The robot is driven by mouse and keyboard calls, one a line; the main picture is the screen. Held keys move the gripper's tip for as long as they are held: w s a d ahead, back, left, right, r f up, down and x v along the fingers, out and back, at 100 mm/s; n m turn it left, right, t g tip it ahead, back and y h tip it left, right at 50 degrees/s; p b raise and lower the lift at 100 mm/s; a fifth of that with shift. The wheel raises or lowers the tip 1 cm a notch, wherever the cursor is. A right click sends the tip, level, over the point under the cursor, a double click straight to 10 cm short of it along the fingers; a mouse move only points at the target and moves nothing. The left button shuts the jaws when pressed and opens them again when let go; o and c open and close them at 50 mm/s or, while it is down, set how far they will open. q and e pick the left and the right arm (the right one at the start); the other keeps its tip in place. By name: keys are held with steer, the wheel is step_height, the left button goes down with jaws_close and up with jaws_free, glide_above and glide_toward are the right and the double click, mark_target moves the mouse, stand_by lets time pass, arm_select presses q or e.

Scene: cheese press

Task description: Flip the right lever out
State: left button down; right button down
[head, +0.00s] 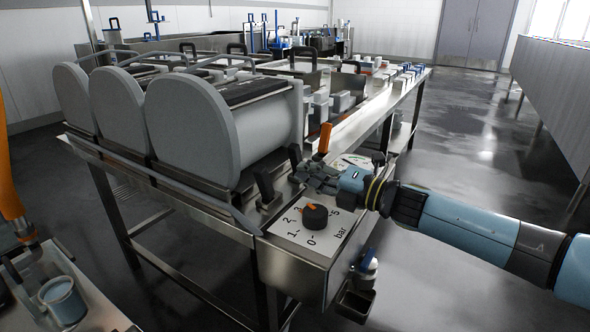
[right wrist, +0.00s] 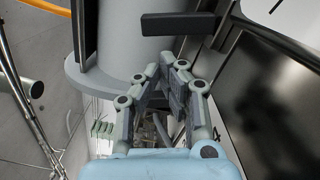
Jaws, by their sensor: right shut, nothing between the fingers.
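My right gripper (head: 305,170) is shut and empty at the press table's front corner, beside the upright levers. A dark lever (head: 265,187) stands left of it and another dark lever (head: 295,157) stands just behind its fingers. A lever with an orange handle (head: 325,138) stands upright beyond the gripper. In the right wrist view my right gripper (right wrist: 163,68) shows close below a black lever handle (right wrist: 180,25), with a visible gap to it. I cannot tell which lever that is. An orange arm part at the left edge appears to be mine; its gripper is unclear.
A pressure dial (head: 315,216) with a black knob sits on the front panel, near the gripper. Large grey press cylinders (head: 205,130) fill the table's left side. A blue cup (head: 63,299) stands on a steel surface at lower left. The floor at right is clear.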

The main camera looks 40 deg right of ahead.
mark_target(296, 159)
steer(key=x, duration=0.2)
steer(key=shift+w+r, duration=0.1)
steer(key=shift+w, duration=0.15)
steer(key=shift+w+a, duration=0.2)
steer(key=shift+w, duration=0.2)
arm_select(q)
steer(key=shift+w+a, duration=0.2)
steer(key=shift+w, duration=0.05)
steer(key=shift+s, duration=0.15)
steer(key=shift+r, duration=0.2)
arm_select(e)
steer(key=shift+r, duration=0.15)
